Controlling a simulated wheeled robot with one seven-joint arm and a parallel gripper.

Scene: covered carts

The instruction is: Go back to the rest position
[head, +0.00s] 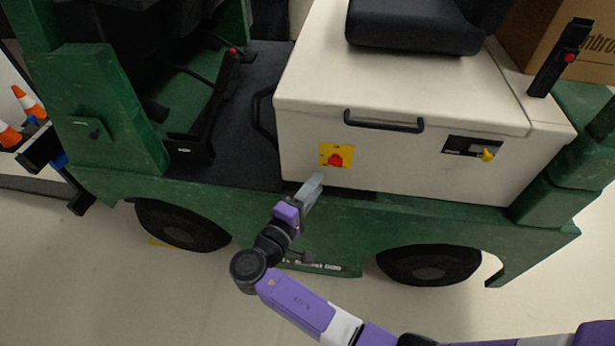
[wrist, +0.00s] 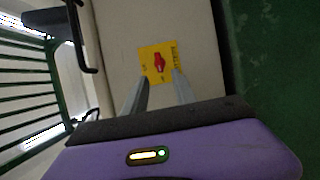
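My gripper (head: 316,181) is in front of the cream seat box of the green cart, just below and left of a yellow plate (head: 325,148) with a red rotary switch (head: 336,160). In the wrist view my gripper (wrist: 159,80) shows two grey fingers held apart with nothing between them. The yellow plate (wrist: 144,62) and red switch (wrist: 159,62) show just beyond the fingertips, and the fingers look clear of the switch. My purple arm reaches in from the lower right of the head view.
The cream box (head: 430,165) has a black handle (head: 384,124) and a black panel with a yellow key-like part (head: 487,155). The green cart body (head: 400,215) and wheels stand below. Orange cones (head: 28,103) are at far left. Pale floor (head: 180,300) in front is open.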

